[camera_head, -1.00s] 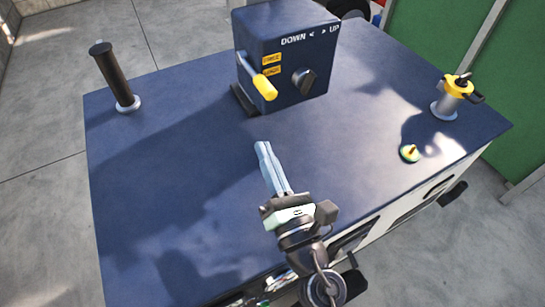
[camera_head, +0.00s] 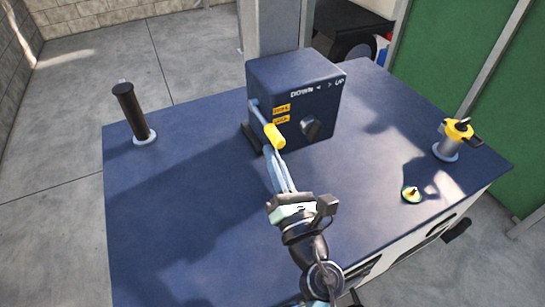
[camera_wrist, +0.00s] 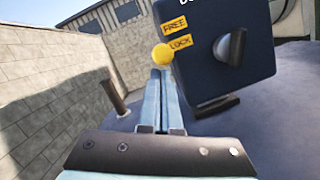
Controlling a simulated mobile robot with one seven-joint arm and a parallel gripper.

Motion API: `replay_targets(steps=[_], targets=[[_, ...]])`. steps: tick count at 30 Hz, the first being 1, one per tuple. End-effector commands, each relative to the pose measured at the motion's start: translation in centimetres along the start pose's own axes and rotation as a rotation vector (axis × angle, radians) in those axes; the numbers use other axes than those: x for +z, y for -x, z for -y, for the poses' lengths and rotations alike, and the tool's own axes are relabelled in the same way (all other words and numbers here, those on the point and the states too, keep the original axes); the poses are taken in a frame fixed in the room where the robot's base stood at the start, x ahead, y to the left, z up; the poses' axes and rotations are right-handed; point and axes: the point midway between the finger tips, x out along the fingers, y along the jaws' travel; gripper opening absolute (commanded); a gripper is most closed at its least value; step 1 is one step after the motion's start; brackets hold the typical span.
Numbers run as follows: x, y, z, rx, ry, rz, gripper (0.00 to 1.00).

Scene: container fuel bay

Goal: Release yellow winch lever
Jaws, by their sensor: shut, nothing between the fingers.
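The yellow winch lever (camera_head: 274,136) is a yellow grip on a grey rod at the left side of a dark blue winch box (camera_head: 300,85). Its grip points down toward me, beside the lower of two yellow labels. In the wrist view the lever's yellow end (camera_wrist: 163,54) shows just beyond the fingertips, left of the LOCK label (camera_wrist: 180,42); the FREE label (camera_wrist: 174,25) is above. My gripper (camera_head: 269,154) is shut and empty, its fingertips just below the yellow grip. I cannot tell whether they touch it.
A dark upright handle (camera_head: 130,112) stands at the left of the blue tabletop (camera_head: 190,220).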

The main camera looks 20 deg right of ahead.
Motion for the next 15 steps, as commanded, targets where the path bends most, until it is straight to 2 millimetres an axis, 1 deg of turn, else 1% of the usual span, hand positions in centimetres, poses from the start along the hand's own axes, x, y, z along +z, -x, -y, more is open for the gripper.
replay_targets(steps=[10,15], targets=[[0.82,-0.12,-0.50,-0.013,0.004,-0.029,0.00],[0.79,-0.07,-0.49,-0.021,0.006,-0.047,0.00]])
